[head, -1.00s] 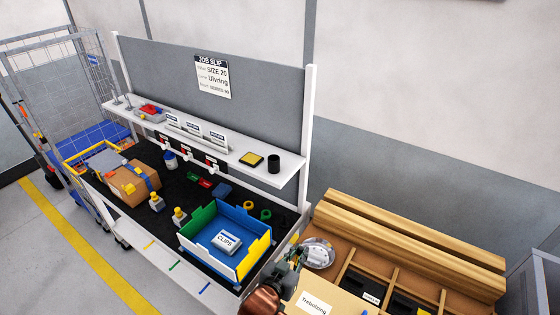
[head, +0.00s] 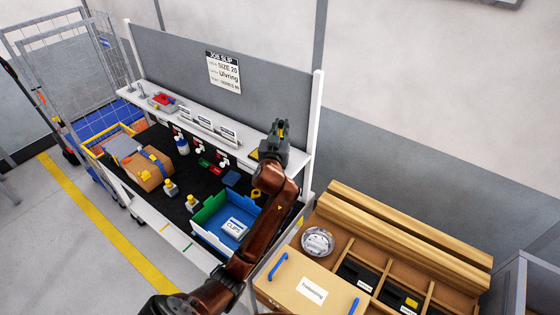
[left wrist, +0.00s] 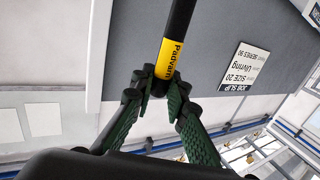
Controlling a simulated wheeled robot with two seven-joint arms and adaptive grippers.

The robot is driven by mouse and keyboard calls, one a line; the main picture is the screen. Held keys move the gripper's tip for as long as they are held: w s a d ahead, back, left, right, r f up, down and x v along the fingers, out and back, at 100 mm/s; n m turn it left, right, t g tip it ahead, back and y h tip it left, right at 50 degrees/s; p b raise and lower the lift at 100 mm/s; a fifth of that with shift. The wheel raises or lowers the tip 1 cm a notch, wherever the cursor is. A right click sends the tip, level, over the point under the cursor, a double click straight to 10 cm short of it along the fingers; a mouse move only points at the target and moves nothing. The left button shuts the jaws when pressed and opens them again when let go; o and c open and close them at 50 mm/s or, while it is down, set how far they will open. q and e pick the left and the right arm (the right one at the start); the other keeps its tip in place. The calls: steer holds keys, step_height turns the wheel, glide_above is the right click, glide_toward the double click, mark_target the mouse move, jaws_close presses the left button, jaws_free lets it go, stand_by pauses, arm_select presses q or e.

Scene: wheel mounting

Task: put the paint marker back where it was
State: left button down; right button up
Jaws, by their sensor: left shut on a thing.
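The paint marker is a black rod with a yellow label reading "Padvarn" (left wrist: 171,60) in the left wrist view. In the head view my left gripper (head: 279,134) is raised in front of the right end of the white shelf (head: 207,131). The marker is too small there to make out well. The dark cup on that end of the shelf is hidden behind my gripper. My right gripper is not in view.
The shelf holds a red item (head: 162,101), several white cards (head: 205,122) and a yellow pad (head: 254,154). A wooden organizer with a lid (head: 288,291) and silver dish (head: 318,240) stands right.

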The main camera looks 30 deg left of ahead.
mark_target(280, 133)
arm_select(q)
steer(key=f, duration=0.3)
steer(key=shift+w+a+f, duration=0.15)
steer(key=shift+a+f, duration=0.05)
steer(key=shift+a, duration=0.05)
step_height(280, 133, down, 5)
steer(key=shift+p, duration=0.35)
steer(key=shift+f, duration=0.7)
steer(key=c, duration=1.9)
jaws_free()
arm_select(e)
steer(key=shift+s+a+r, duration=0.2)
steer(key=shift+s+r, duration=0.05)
arm_select(q)
steer(key=shift+r, duration=0.15)
